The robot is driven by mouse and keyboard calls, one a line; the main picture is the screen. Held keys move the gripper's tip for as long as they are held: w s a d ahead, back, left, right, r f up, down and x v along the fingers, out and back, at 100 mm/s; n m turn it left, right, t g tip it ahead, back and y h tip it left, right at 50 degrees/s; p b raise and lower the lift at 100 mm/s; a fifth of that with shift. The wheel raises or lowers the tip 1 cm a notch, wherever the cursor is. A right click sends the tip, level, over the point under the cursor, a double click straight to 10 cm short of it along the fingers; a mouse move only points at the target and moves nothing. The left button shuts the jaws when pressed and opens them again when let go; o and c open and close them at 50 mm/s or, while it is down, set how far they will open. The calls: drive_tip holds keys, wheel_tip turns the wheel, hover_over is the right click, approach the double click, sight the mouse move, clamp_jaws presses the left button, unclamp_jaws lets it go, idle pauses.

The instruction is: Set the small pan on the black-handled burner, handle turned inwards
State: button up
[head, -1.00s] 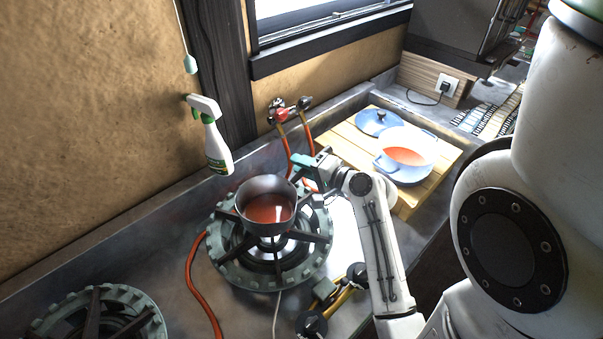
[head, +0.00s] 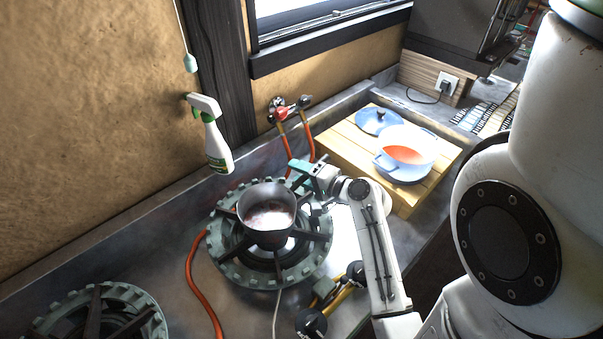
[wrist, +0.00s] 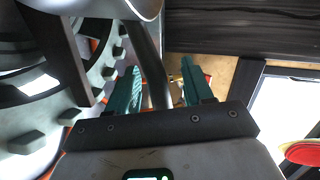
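The small dark pan (head: 266,222) sits upright on the grate of the right burner (head: 228,262), with glossy reddish-pale contents. Its handle points right in the head view, towards my gripper (head: 304,182), and is mostly hidden there. In the wrist view the grey handle (wrist: 150,65) runs between the two teal fingers of my gripper (wrist: 160,88). The fingers stand apart, with visible gaps beside the handle. The pan's underside (wrist: 95,8) shows at the top. A black knob (head: 357,272) is on the yellow pipework in front of this burner.
A second burner (head: 120,300) stands at lower left. A blue pot (head: 405,172) with its lid (head: 379,121) beside it is on a wooden slatted board (head: 340,147). A spray bottle (head: 215,145) is near the wall. An orange hose (head: 191,270) runs left of the burner.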

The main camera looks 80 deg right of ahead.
drive_tip(key=shift+r, duration=0.2)
drive_tip(key=shift+s+a, duration=0.1)
drive_tip(key=shift+s, duration=0.2)
drive_tip(key=b+v, duration=0.2)
drive_tip(key=v, duration=0.9)
drive_tip(key=shift+s, duration=0.2)
drive_tip(key=shift+a, duration=0.1)
